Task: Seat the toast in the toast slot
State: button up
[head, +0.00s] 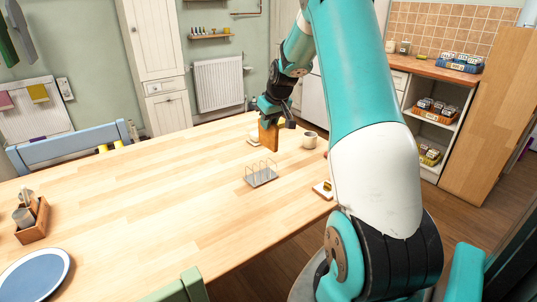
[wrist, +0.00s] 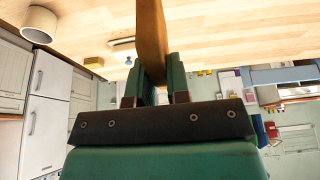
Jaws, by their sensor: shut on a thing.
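The toast (head: 268,136) is a brown slice held upright in my gripper (head: 271,120), above the far part of the wooden table. In the wrist view the toast (wrist: 151,40) shows edge-on between the two fingers of my gripper (wrist: 153,82), which are shut on it. A metal toast rack (head: 262,175) with several upright wire loops stands on the table, nearer the camera and a little left of the toast. The toast is apart from the rack. The rack's slots are too small to tell apart.
A cup (head: 309,139) stands right of the toast. A small dish with a yellow piece (head: 325,188) lies by the table's right edge. A wooden caddy (head: 31,217) and a blue plate (head: 35,274) are at the left. The table (head: 160,200) between them and the rack is clear.

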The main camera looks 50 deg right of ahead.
aim_at(269, 148)
notch_tip(269, 148, down, 11)
jog(key=shift+r, duration=0.2)
jog(key=shift+f, duration=0.1)
jog(key=o, duration=0.6)
